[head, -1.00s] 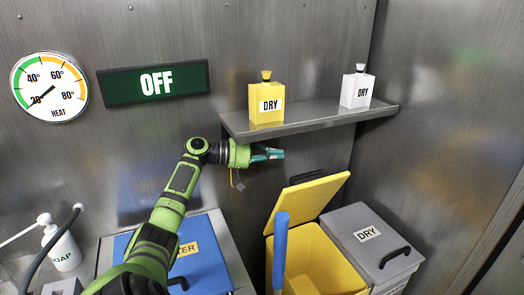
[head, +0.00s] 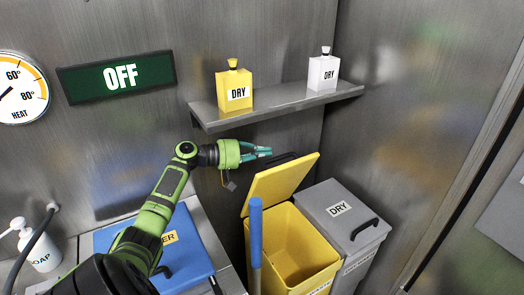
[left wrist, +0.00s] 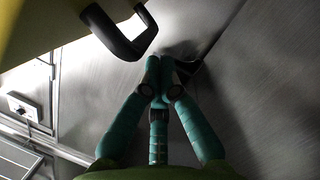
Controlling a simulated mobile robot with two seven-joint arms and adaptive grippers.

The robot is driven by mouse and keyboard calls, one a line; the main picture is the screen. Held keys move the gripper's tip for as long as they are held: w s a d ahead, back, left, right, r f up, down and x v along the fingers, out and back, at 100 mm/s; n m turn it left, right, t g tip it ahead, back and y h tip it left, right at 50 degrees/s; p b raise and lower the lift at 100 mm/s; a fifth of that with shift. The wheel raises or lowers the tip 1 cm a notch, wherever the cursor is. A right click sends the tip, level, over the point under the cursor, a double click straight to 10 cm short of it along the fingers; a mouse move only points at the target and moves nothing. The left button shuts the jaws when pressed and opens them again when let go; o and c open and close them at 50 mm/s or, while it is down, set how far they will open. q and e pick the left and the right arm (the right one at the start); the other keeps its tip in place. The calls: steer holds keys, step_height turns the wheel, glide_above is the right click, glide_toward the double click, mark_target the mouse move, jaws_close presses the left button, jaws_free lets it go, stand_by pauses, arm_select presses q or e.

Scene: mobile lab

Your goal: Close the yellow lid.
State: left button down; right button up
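The yellow lid (head: 282,184) stands open, tilted up at the back of the yellow bin (head: 296,250). Its dark handle (head: 290,157) shows behind its top edge. My left gripper (head: 262,152) is just above and left of the lid's upper left corner, in front of the back wall. In the left wrist view the yellow lid (left wrist: 50,22) fills the upper left, with its black handle (left wrist: 125,42) near the gripper. The teal fingers (left wrist: 160,75) come together at their tips with nothing seen between them. My right gripper is not in view.
A grey bin (head: 318,203) with a shut lid stands right of the yellow bin. A blue lid (head: 190,245) is at the left. A metal shelf (head: 290,108) with a yellow and a white bottle is above the gripper. A blue pole (head: 256,235) stands before the yellow bin.

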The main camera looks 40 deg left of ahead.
arm_select(q)
steer(key=shift+d, duration=0.1)
steer(key=shift+s+d+f+m, duration=0.15)
steer(key=shift+s+d+m, duration=0.1)
steer(key=shift+d, duration=0.45)
steer(key=shift+s+d+f+m, duration=0.1)
steer(key=shift+s+d+m, duration=0.15)
steer(key=shift+d, duration=0.4)
steer(key=s+d+f+m+y+b, duration=0.1)
steer(key=d+f, duration=0.4)
steer(key=d, duration=0.5)
steer(key=shift+s+d+m+y, duration=0.15)
steer(key=shift+s+m+y, duration=0.25)
steer(key=shift+s+m, duration=0.75)
steer(key=shift+w+f+m, duration=0.1)
steer(key=shift+w+m, duration=0.15)
steer(key=shift+s, duration=0.1)
